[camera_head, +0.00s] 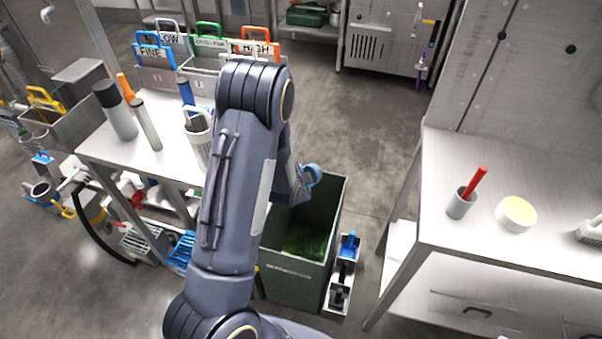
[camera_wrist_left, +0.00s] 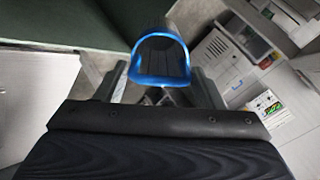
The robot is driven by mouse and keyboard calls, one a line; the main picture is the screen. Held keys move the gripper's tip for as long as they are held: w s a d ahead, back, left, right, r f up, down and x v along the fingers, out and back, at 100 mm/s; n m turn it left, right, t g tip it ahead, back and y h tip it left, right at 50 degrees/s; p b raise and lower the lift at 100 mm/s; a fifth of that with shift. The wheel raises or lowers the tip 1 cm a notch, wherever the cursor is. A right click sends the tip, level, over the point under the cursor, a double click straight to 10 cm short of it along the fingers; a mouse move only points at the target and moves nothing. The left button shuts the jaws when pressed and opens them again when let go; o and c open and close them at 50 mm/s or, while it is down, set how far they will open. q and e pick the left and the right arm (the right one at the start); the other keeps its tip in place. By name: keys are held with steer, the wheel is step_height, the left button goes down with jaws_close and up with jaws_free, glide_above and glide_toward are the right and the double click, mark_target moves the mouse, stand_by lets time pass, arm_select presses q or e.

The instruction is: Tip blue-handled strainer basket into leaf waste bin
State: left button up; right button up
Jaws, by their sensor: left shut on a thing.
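The blue-handled strainer basket (camera_head: 313,174) shows only as a small blue part beyond my left arm in the head view. In the left wrist view its blue loop (camera_wrist_left: 160,83) frames a dark area just beyond the fingers. My left gripper (camera_wrist_left: 165,94) is shut on it. In the head view the gripper is mostly hidden by my arm, over the back left of the bin. The leaf waste bin (camera_head: 293,281) is a tall, dark green, open-topped container with green leaf matter at the bottom. My right gripper is not in view.
A steel table (camera_head: 99,146) at left holds labelled containers and several cylinders. A steel counter (camera_head: 445,218) at right holds a grey cup (camera_head: 459,207) with a red-handled tool and a pale yellow tub (camera_head: 515,214). A narrow caddy (camera_head: 340,297) stands beside the bin. Floor behind the bin is clear.

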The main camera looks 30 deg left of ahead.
arm_select(q)
steer(key=w+g+p, duration=0.1)
steer(key=p, duration=0.1)
steer(key=w+r+g+p, duration=0.1)
steer(key=g+p, duration=0.1)
steer(key=w+r+g+h+p, duration=0.1)
steer(key=p, duration=0.1)
steer(key=shift+a+r+p, duration=0.15)
steer(key=shift+a+p, duration=0.15)
steer(key=shift+a, duration=0.1)
steer(key=w+g, duration=0.2)
steer(key=g, duration=0.1)
steer(key=w+g+h+p, duration=0.1)
steer(key=shift+a+r+g, duration=0.2)
steer(key=shift+a+g, duration=0.1)
steer(key=shift+a, duration=0.05)
steer(key=shift+w+r+g, duration=0.15)
steer(key=shift+g, duration=0.15)
